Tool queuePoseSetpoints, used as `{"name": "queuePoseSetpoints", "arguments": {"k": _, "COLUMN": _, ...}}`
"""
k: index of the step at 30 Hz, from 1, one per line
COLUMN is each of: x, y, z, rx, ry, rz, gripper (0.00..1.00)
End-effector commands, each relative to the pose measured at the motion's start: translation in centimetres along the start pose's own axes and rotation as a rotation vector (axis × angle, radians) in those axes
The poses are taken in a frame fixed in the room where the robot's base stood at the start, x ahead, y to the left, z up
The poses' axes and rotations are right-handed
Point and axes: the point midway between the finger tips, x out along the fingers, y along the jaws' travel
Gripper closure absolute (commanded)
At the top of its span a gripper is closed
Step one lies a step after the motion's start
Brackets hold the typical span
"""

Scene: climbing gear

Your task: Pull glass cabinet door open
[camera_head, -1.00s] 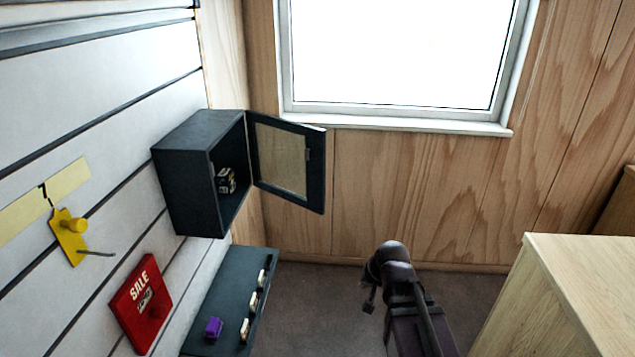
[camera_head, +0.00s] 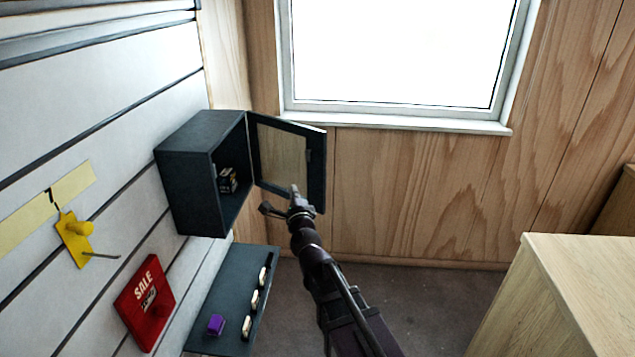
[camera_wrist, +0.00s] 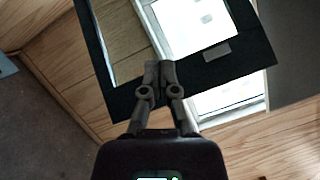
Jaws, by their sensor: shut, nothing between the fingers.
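The dark cabinet (camera_head: 185,170) is fixed to the slatted wall at the left. Its glass door (camera_head: 262,187) stands swung wide open to the right, and a small boxy item (camera_head: 228,180) sits inside. My gripper (camera_head: 268,209) is in front of the door's lower part in the head view. In the wrist view my gripper (camera_wrist: 158,66) is shut and empty, its fingertips overlapping the dark door frame (camera_wrist: 245,52). The handle (camera_wrist: 216,52) shows on the frame, to the right of the fingertips. I cannot tell whether the fingers touch the door.
Below the cabinet is a dark shelf (camera_head: 222,335) with a purple item (camera_head: 215,324) and several pale items. A red sale sign (camera_head: 146,303) and a yellow tag (camera_head: 75,238) hang on the wall. A wooden counter (camera_head: 580,300) stands at the right. Floor between is clear.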

Motion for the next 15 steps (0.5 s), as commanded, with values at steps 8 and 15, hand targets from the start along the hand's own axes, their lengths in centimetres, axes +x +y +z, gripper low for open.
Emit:
{"name": "queuePoseSetpoints", "arguments": {"k": 8, "x": 0.0, "y": -1.9, "z": 1.8, "rx": 0.431, "ry": 0.172, "rz": -0.242, "gripper": 1.00}}
{"name": "queuePoseSetpoints", "arguments": {"k": 15, "x": -1.8, "y": -1.6, "z": 2.2, "rx": 0.768, "ry": 0.348, "rz": -0.441, "gripper": 1.00}}
